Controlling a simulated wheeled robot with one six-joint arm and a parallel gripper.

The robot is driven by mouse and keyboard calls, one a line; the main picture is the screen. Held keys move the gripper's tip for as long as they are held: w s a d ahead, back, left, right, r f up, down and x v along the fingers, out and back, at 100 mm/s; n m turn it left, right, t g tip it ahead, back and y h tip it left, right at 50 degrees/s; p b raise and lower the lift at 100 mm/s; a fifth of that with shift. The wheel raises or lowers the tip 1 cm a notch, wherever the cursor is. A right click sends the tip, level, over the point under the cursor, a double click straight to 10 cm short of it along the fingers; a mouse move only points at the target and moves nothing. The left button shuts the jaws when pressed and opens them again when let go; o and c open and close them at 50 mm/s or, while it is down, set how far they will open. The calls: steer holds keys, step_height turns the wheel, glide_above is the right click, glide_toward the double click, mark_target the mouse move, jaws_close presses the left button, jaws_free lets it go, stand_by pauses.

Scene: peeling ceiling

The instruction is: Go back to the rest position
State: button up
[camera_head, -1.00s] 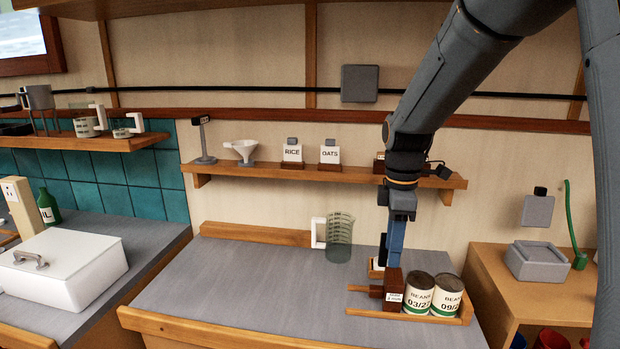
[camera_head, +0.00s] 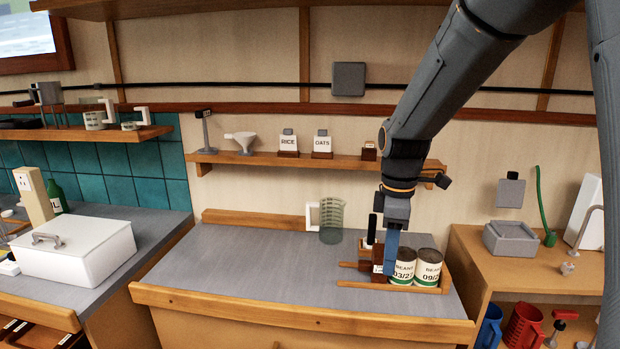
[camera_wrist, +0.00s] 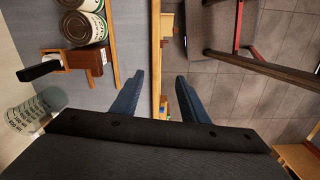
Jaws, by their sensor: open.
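My gripper (camera_head: 391,257) hangs from the arm at the right part of the grey counter (camera_head: 262,262), in front of the wooden can rack in the head view. In the wrist view my gripper (camera_wrist: 157,95) shows two blue fingers spread apart with nothing between them. Below it there are the counter's wooden front edge and the tiled floor. Two bean cans (camera_head: 404,266) (camera_head: 428,268) stand side by side in the wooden rack (camera_head: 377,285). A brown block with a black handle (camera_wrist: 75,62) sits beside the cans.
A clear measuring cup (camera_head: 332,222) stands at the counter's back. A shelf (camera_head: 245,158) holds a funnel and the rice and oats holders. A white box (camera_head: 80,249) is on the left counter. A wooden side table (camera_head: 480,245) bears a grey box. The counter's middle is clear.

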steer(key=s+d+f+m+t+b, duration=0.1)
steer(key=s+d+f+m+b, duration=0.1)
steer(key=s+f+m+b, duration=0.6)
steer(key=s+f+m, duration=0.5)
steer(key=f+m, duration=0.1)
steer(key=f, duration=0.2)
steer(key=shift+s+f+m+b, duration=0.25)
steer(key=shift+s+m+b, duration=0.15)
steer(key=shift+r, duration=0.1)
stand_by(3.6)
